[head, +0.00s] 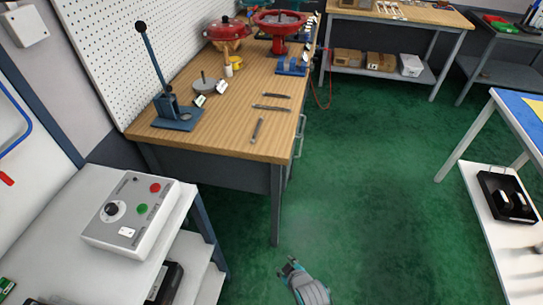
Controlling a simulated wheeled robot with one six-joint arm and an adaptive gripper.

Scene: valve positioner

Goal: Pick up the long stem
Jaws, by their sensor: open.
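Several small slender items lie near the front right of the wooden workbench (205,140). One is a dark thin rod-like piece (271,108), with a shorter dark piece (277,96) just behind it. A grey tool-like piece (257,131) lies closer to the front edge. I cannot tell for certain which of these is the long stem. My gripper (288,266) is at the bottom of the view, over the green floor and in front of the bench, apart from all of them. It is open, and nothing shows between its fingers.
A blue lever press (176,112) stands at the bench's left front. A grey disc with a post (204,84) and red valve parts (279,24) stand farther back. A control box (128,211) sits on a white cart at left. Green floor (375,170) is clear at right.

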